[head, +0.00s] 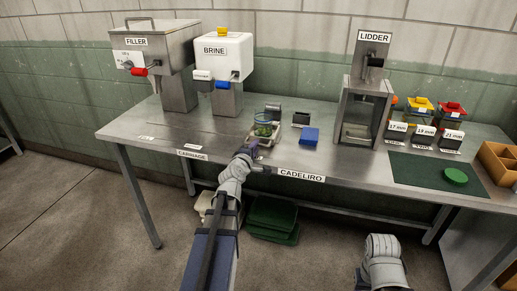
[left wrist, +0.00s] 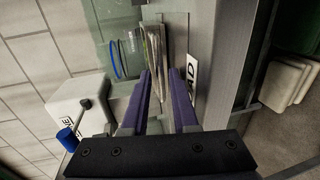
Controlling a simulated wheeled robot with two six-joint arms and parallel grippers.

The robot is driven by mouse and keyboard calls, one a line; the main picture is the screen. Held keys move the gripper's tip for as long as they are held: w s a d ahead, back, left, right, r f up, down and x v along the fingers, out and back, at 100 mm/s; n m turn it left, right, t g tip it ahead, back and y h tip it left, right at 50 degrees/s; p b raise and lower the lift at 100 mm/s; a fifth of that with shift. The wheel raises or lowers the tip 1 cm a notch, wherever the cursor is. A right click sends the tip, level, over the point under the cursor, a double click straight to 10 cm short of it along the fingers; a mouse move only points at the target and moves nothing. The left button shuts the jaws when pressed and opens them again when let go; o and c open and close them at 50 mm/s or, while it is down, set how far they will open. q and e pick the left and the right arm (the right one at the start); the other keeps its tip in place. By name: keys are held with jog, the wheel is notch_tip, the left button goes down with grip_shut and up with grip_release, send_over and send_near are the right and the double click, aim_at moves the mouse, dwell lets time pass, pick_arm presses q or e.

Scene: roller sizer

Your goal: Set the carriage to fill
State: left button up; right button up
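The carriage (head: 262,139) is a small metal tray at the middle of the table, in front of the gap between the brine station and the lidder. A clear jar with a blue ring (head: 263,120) and green contents stands at it. My left gripper (head: 248,150) is at the carriage's near left side. In the left wrist view its purple fingers (left wrist: 165,72) stand apart with a gap, close to the carriage's edge (left wrist: 154,45); contact is unclear. The filler (head: 152,50), with a red-knobbed lever, is at the far left of the table.
The white brine tank (head: 222,56) has a blue-knobbed lever. A blue block (head: 309,135) lies right of the carriage. The lidder (head: 366,95), several small bins (head: 422,107) and a green mat (head: 415,172) are further right.

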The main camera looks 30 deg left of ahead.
pick_arm(q)
jog(key=shift+w+a+f, duration=0.1)
jog(key=shift+w, duration=0.3)
jog(key=shift+s, duration=0.1)
jog(key=shift+c, duration=0.2)
grip_shut()
dwell(0.9)
